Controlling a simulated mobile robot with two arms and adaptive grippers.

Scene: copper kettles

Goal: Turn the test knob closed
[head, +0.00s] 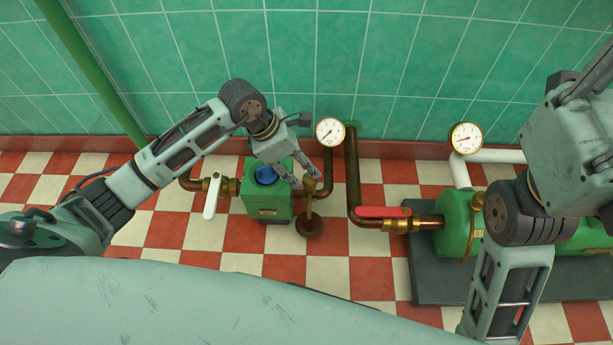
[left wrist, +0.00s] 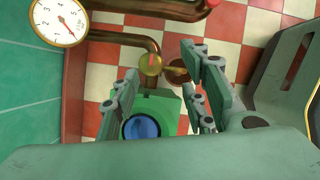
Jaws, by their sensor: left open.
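A small brass knob (head: 310,185) sits on the copper pipe right of the green box, above a dark round cup (head: 309,224). It looks like the test knob, though no label is readable. In the left wrist view the brass knob (left wrist: 150,64) appears between the fingers. My left gripper (head: 304,177) is open, its fingertips close to the knob; contact cannot be told. Its spread fingers also show in the left wrist view (left wrist: 160,75). My right gripper (head: 592,72) is partly in view at the right edge, its fingers unclear.
The green box (head: 265,206) carries a blue knob (head: 265,175). A white lever (head: 211,196) is left of it, a red lever (head: 384,212) right. Gauges (head: 330,131) (head: 466,137) stand near the tiled wall. A green tank (head: 455,222) sits on a dark plinth (head: 424,284).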

